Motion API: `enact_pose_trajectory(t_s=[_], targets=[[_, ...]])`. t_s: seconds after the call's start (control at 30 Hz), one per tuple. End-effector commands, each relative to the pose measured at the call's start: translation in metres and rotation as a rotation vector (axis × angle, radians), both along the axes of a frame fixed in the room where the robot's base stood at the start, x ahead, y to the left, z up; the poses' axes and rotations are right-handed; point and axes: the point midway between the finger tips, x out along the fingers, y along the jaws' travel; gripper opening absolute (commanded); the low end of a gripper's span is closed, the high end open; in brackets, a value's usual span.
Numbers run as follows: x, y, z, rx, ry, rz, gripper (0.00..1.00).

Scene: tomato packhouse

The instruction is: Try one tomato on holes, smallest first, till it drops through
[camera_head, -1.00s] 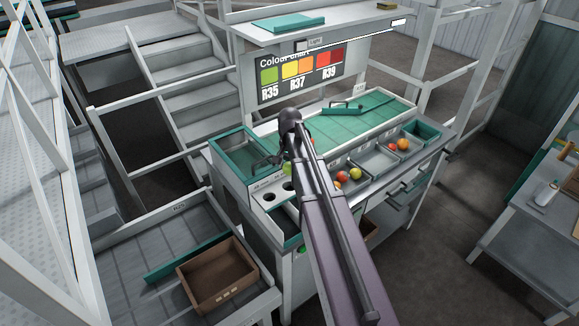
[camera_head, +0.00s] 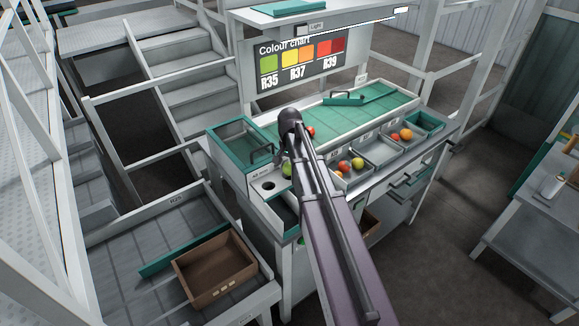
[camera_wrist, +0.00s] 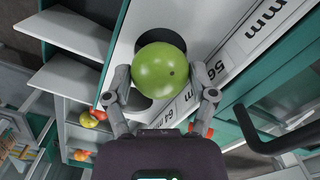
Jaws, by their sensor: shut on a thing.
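My gripper (camera_wrist: 165,88) is shut on a green tomato (camera_wrist: 160,70), with one finger on each side of it. The tomato is over the white sizing board (camera_wrist: 205,38). A dark hole (camera_wrist: 165,37) shows just behind it. Printed labels on the board read 56 mm and 64 mm. I cannot tell whether the tomato touches the board. In the head view my arm hides most of the gripper, and part of the green tomato (camera_head: 287,170) shows beside it. An uncovered hole (camera_head: 268,185) lies to its left in the board.
A green-lined bin (camera_head: 240,147) stands behind the board. Trays with red, orange and green tomatoes (camera_head: 357,164) are to the right. A green sorting mat (camera_head: 375,108) lies behind them. A brown crate (camera_head: 207,293) sits at lower left.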

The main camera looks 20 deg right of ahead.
Motion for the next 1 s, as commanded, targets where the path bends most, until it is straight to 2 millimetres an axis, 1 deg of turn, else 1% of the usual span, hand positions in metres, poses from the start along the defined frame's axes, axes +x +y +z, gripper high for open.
enact_pose_trajectory(t_s=[0.07, 0.6, 0.63, 0.7, 1.0], targets=[[0.0000, 0.0000, -0.0023, 0.000, 0.000, 0.000, 0.50], [0.0001, 0.0000, -0.0022, 0.000, 0.000, 0.000, 0.50], [0.0001, 0.0000, -0.0022, 0.000, 0.000, 0.000, 0.82], [0.0001, 0.0000, -0.0022, 0.000, 0.000, 0.000, 1.00], [0.0000, -0.0001, -0.0022, 0.000, 0.000, 0.000, 1.00]])
